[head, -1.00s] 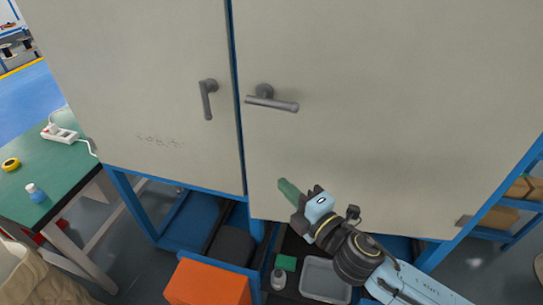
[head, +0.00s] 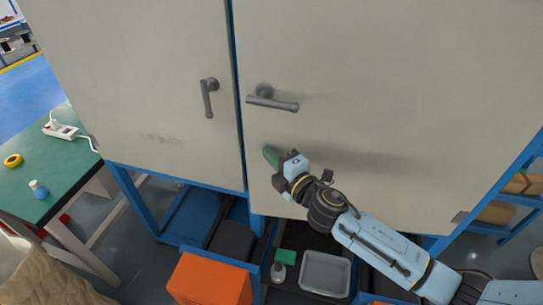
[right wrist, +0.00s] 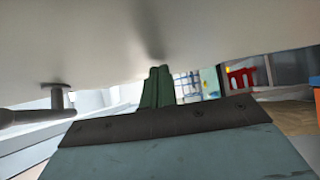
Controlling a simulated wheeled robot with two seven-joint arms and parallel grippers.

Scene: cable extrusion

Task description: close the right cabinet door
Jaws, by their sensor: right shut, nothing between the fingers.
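The right cabinet door (head: 360,80) is a pale grey panel filling the centre and right of the head view, and it looks nearly in line with the left door. Its handle (head: 272,103) points sideways; the handle also shows at the left of the right wrist view (right wrist: 57,100). My right gripper (head: 270,156) is shut and empty, its green fingers at the door's lower left, below the handle. In the right wrist view the fingertips (right wrist: 158,72) are at the door surface (right wrist: 230,25); I cannot tell whether they touch. My left gripper is not in view.
The left door (head: 140,70) has a handle (head: 209,98) pointing down. Below stand an orange box (head: 210,282), a grey tray (head: 325,275) and a small bottle (head: 278,273). A green table (head: 30,180) with a power strip is at the left.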

